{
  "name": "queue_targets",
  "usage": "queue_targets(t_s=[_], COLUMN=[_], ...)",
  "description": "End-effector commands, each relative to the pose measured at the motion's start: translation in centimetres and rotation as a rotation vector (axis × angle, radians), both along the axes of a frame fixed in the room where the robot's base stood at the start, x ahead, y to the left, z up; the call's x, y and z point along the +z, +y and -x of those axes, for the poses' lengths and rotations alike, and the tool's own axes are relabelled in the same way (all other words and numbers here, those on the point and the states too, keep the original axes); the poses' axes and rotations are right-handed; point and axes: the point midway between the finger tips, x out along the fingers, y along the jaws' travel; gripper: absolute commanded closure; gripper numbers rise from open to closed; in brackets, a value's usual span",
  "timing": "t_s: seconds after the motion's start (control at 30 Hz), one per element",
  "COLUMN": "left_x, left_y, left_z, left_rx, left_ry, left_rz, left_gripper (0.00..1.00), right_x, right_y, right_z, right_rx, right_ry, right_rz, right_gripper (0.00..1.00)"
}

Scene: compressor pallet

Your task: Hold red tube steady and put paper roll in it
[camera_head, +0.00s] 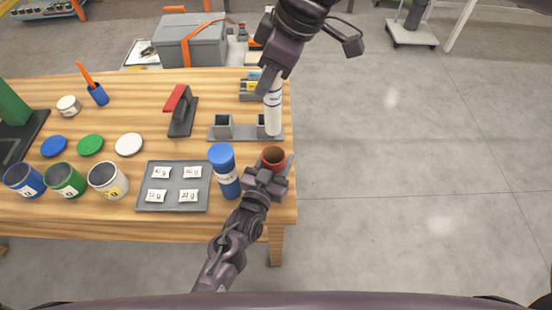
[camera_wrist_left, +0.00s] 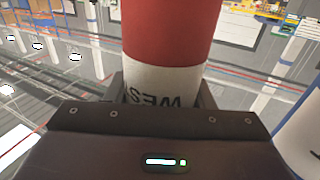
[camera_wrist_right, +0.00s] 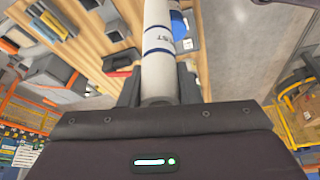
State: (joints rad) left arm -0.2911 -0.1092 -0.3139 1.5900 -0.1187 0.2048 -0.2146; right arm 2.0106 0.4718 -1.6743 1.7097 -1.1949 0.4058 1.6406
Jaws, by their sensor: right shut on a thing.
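The red tube (camera_head: 273,155) stands upright near the right edge of the table, its dark open top facing up. My left gripper (camera_head: 268,177) has its fingers on either side of the tube. The tube's red side and white lettered band fill the middle of the left wrist view (camera_wrist_left: 168,30). I cannot tell whether the fingers press on it. My right gripper (camera_head: 272,82) is shut on the white paper roll (camera_head: 273,112), which has blue bands and hangs nearly upright. The roll also shows in the right wrist view (camera_wrist_right: 158,60). In the head view its lower end appears beyond the tube, apart from it.
A grey holder (camera_head: 222,128) is behind, partly covered by the roll. A grey tray (camera_head: 173,172) with labelled packets, several jars and a red-handled tool (camera_head: 180,108) are further left. Right of the table is open floor.

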Motion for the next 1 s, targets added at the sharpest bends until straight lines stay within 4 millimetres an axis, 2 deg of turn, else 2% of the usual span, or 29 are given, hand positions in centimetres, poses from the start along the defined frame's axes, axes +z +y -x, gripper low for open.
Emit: queue_targets(t_s=[0.03, 0.17, 0.37, 1.0], left_x=[0.0, 0.0, 0.0, 0.0], left_y=[0.0, 0.0, 0.0, 0.0], left_z=[0.0, 0.0, 0.0, 0.0], left_rx=[0.000, 0.000, 0.000, 0.000], left_ry=[0.000, 0.000, 0.000, 0.001], left_rz=[0.000, 0.000, 0.000, 0.000], left_gripper=[0.59, 0.74, 0.74, 0.74], right_x=[0.0, 0.0, -0.7, -5.2], right_y=[0.0, 0.0, 0.0, 0.0], right_z=[0.0, 0.0, 0.0, 0.0], right_rx=[0.000, 0.000, 0.000, 0.000], right_ry=[0.000, 0.000, 0.003, 0.002], right_rz=[0.000, 0.000, -0.001, -0.001], right_gripper=[1.00, 1.00, 1.00, 1.00])
